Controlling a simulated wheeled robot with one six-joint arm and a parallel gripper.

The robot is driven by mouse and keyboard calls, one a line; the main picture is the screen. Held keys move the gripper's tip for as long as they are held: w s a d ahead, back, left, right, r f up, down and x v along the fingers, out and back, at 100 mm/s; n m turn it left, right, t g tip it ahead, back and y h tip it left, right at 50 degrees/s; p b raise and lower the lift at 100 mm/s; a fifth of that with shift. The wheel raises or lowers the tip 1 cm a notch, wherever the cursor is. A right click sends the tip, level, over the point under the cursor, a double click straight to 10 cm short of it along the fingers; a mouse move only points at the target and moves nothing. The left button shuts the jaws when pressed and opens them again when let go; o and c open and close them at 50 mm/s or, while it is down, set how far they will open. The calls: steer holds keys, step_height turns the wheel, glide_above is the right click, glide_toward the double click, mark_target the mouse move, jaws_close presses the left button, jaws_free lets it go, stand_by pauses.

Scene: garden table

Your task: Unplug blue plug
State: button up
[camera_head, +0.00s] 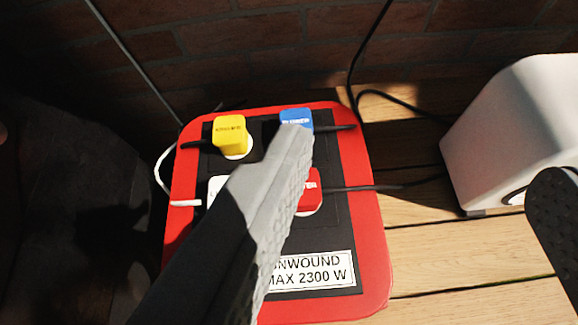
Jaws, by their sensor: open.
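A blue plug (297,117) sits at the far right socket of a red and black power block (371,240). Its near part is hidden behind one finger of my gripper. A black cable leaves it to the right. My gripper (425,165) is open, with one grey-tipped finger over the middle of the block and the other, dark finger at the right edge of the picture.
A yellow plug (230,133) is left of the blue one. Nearer are a white plug (216,188) and a red plug (311,190), both partly hidden. A white appliance (515,125) stands right on the wooden table (470,255). A brick wall (250,45) is behind, with loose cables before it.

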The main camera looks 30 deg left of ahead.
steer(key=w+a+f+n+g, duration=0.1)
steer(key=w+a+f+g, duration=0.2)
steer(key=w+f+g, duration=0.1)
steer(key=w+a+f+n+g, duration=0.1)
steer(key=w+a+f+g, duration=0.3)
steer(key=w, duration=0.3)
steer(key=w+a+f+n+g, duration=0.1)
steer(key=w+a+f+g, duration=0.2)
steer(key=w+f+g, duration=0.1)
steer(key=shift+w+a+f+g+h, duration=0.15)
steer(key=shift+w+f+g+h, duration=0.15)
steer(key=shift+w+f, duration=0.4)
steer(key=shift+s, duration=0.1)
steer(key=shift+f, duration=4.5)
steer(key=c, duration=1.4)
steer(key=shift+r, duration=2.95)
